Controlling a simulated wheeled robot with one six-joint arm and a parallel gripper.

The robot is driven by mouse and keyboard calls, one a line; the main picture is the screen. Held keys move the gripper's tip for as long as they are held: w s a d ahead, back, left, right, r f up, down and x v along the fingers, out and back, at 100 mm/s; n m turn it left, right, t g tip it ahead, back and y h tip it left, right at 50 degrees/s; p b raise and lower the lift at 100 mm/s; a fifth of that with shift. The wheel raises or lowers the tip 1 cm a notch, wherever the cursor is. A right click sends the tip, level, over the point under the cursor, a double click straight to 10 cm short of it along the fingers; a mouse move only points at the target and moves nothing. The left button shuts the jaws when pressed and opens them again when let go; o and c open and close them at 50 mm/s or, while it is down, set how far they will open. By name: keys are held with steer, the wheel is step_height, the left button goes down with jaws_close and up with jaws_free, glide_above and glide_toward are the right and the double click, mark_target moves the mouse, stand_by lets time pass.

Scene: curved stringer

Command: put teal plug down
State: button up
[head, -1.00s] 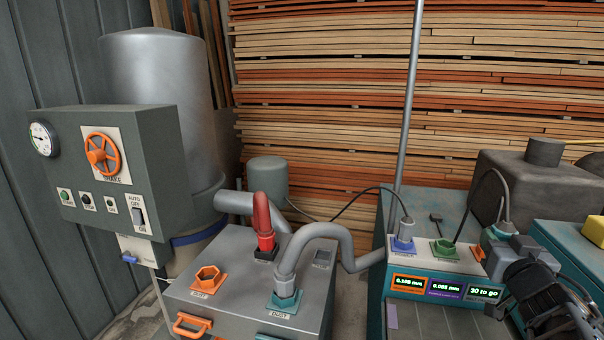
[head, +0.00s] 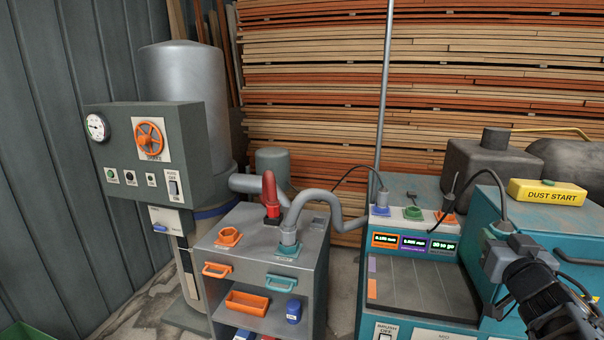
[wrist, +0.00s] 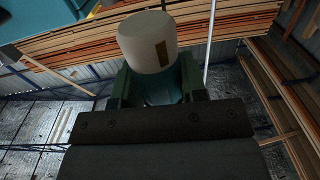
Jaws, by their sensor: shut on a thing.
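My gripper (head: 494,254) is at the right of the head view, in front of the teal cabinet, and shut on the teal plug. In the head view the plug (head: 503,227) shows only as a small grey top with a dark cable, mostly hidden by my gripper. In the wrist view the plug's teal body (wrist: 160,90) sits between the green jaws, with a pale cylinder (wrist: 147,42) at its end. It is held in the air, apart from the console (head: 414,244). The console top has a blue socket (head: 380,211), a green socket (head: 413,213) and an orange socket (head: 446,218).
A grey cabinet (head: 318,262) stands left of the console, with a hose (head: 325,200) in its teal socket and a red-handled plug (head: 270,195) on top. A yellow DUST START box (head: 547,193) sits on the teal cabinet (head: 575,240). The console's grey front slope (head: 420,287) is clear.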

mark_target(499, 231)
steer(key=r, duration=0.1)
steer(key=a+r, duration=0.1)
steer(key=r+n+y, duration=0.1)
steer(key=shift+w+a, duration=0.25)
steer(key=shift+w, duration=0.15)
steer(key=w+a+f+p, duration=0.25)
steer(key=w+f, duration=0.25)
steer(key=f, duration=0.3)
steer(key=w+a+f+p, duration=0.1)
steer(key=w+a+f, duration=0.2)
steer(key=w+f, duration=0.35)
steer(key=s+a+f+y+p, duration=0.1)
steer(key=s+a+f, duration=0.1)
steer(key=a+f, duration=0.5)
steer(key=s+a+f+n+y+p, duration=0.1)
steer(key=a+f, duration=0.6)
steer(key=f, duration=0.7)
steer(key=shift+s+a+f+n+y+p, duration=0.3)
steer(key=shift+s+a+y+p, duration=0.15)
steer(key=shift+p, duration=0.35)
steer(key=shift+d, duration=0.1)
